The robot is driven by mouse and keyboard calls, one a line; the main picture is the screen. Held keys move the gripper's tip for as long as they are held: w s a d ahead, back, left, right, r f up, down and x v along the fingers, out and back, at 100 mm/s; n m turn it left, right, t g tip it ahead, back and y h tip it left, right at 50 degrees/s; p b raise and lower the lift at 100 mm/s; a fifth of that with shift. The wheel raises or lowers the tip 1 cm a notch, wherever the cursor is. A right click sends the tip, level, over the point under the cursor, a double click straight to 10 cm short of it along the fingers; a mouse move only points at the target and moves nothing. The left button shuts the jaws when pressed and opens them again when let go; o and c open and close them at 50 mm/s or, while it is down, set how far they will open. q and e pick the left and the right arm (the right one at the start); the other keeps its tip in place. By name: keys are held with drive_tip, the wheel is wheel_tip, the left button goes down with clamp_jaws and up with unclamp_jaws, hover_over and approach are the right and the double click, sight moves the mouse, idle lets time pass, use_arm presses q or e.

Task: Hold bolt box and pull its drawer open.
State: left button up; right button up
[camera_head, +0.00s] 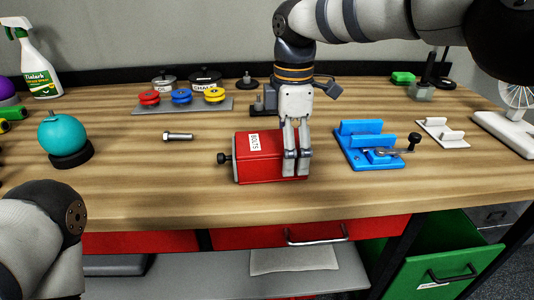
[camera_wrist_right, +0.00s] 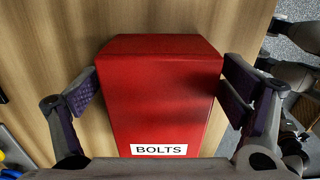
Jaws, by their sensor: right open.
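The red bolt box (camera_head: 258,172) with a white "BOLTS" label (camera_head: 255,142) lies on the wooden bench. It also fills the middle of the right wrist view (camera_wrist_right: 163,95). A black knob (camera_head: 222,158) sticks out at its left end; the drawer there looks closed. My right gripper (camera_head: 297,160) reaches down from above at the box's right end. Its two fingers are open, one on each side of the box, with a narrow gap visible on the right side in the wrist view. Contact on the left side is hard to tell. My left gripper is out of view.
A bolt (camera_head: 178,137) lies left of the box. A blue vise-like fixture (camera_head: 367,145) stands right of it. A teal ball (camera_head: 62,134) on a dark base is at the left. Colored discs on a grey plate (camera_head: 182,106) stand behind. Bench is clear before the box.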

drive_tip(key=shift+f, duration=0.1)
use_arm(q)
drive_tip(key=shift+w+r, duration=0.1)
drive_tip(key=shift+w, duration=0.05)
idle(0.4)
use_arm(e)
drive_tip(key=c, duration=1.1)
drive_tip(key=shift+c, duration=0.2)
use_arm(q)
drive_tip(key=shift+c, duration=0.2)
